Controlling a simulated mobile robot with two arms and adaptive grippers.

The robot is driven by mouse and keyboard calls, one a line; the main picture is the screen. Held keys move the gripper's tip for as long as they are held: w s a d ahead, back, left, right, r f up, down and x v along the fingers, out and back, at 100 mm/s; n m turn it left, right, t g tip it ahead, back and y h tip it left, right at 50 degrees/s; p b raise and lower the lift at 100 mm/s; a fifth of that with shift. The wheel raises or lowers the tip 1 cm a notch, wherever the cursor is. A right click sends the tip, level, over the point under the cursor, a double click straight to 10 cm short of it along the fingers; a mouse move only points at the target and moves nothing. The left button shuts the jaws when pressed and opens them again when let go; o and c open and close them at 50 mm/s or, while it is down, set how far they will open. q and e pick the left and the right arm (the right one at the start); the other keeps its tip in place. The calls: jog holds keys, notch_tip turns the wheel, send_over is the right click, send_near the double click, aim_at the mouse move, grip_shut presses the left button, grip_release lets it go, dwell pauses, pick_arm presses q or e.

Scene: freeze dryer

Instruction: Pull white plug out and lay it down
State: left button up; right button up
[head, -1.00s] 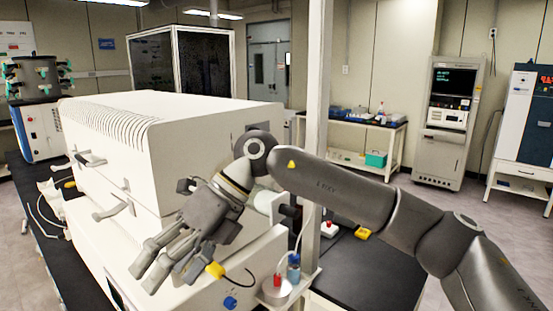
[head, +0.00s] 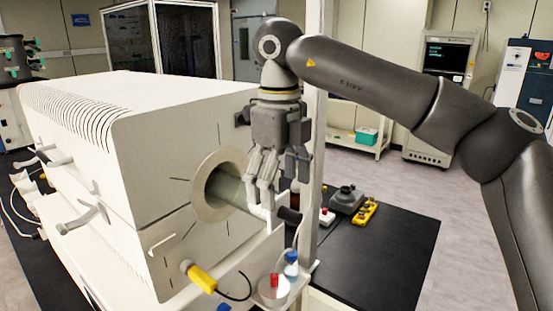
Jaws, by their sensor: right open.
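A round opening with a pale ring (head: 211,186) is in the end face of the large white furnace (head: 165,130). A greenish tube (head: 230,192) sticks out of it to the right. A small white piece, which looks like the white plug (head: 259,212), shows at the tube's outer end, beside a black cylinder (head: 289,215). My right gripper (head: 268,190) points down with open, empty fingers right over the tube end. The fingers hide part of this end, and I cannot tell whether they touch the plug. My left gripper is not in view.
A yellow connector (head: 201,278) with a black cable is below the opening. A small shelf holds a blue-capped bottle (head: 291,264) and a red-capped one (head: 274,281). A post stands right of my gripper. The black bench top (head: 385,245) has free room.

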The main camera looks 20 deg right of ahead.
aim_at(279, 197)
jog(key=f, duration=0.3)
jog(key=shift+w+f+p, duration=0.3)
jog(key=shift+w, duration=0.1)
jog(key=f, duration=0.3)
jog(key=shift+w, duration=0.35)
jog(key=shift+c, duration=2.3)
jog(key=c, duration=0.5)
jog(key=o, duration=0.4)
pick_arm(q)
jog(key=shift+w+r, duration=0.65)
pick_arm(e)
jog(key=o, duration=0.6)
jog(key=shift+c, duration=0.2)
